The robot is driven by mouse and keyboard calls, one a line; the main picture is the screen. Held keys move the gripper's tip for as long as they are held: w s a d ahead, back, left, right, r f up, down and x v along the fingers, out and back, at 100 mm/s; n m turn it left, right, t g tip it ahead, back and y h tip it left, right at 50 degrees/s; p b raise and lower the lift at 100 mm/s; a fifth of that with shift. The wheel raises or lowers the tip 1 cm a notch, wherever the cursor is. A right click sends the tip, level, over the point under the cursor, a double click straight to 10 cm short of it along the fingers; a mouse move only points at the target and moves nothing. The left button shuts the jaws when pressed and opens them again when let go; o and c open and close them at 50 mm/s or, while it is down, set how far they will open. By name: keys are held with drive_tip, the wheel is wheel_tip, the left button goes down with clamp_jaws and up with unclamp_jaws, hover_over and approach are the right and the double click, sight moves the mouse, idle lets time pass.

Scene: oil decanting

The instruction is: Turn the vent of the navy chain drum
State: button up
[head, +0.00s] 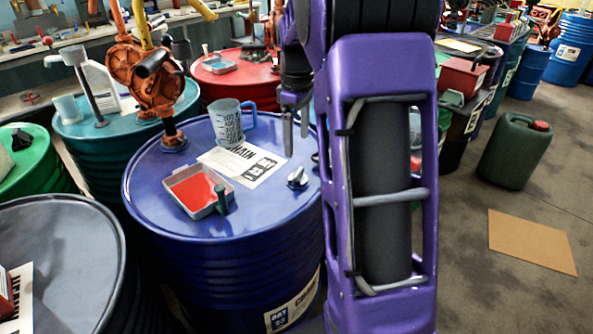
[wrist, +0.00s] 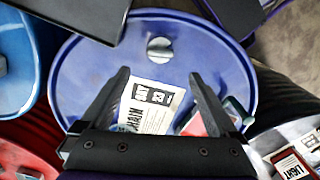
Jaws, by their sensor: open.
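The navy chain drum (head: 250,222) stands upright in the middle of the head view and fills the middle of the wrist view (wrist: 85,75). Its vent (head: 297,178) is a small silver knob with a raised grip, near the right side of the lid. In the wrist view the vent (wrist: 160,49) lies beyond and between the fingertips, apart from them. My gripper (head: 296,143) points down above the lid, behind the vent in the head view. Its fingers are apart and empty in the wrist view (wrist: 159,73).
On the lid are a paper label (head: 243,165), a tray with red liquid (head: 188,190) and a measuring jug (head: 227,122). An orange hand pump (head: 145,75) stands at the back left. Other drums crowd around. A green canister (head: 514,150) and cardboard (head: 532,241) are on the floor.

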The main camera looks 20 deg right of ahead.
sight(297, 171)
wheel_tip(297, 171, down, 9)
drive_tip(key=shift+f+b, duration=0.1)
drive_tip(key=shift+b, duration=0.55)
drive_tip(key=c, duration=1.4)
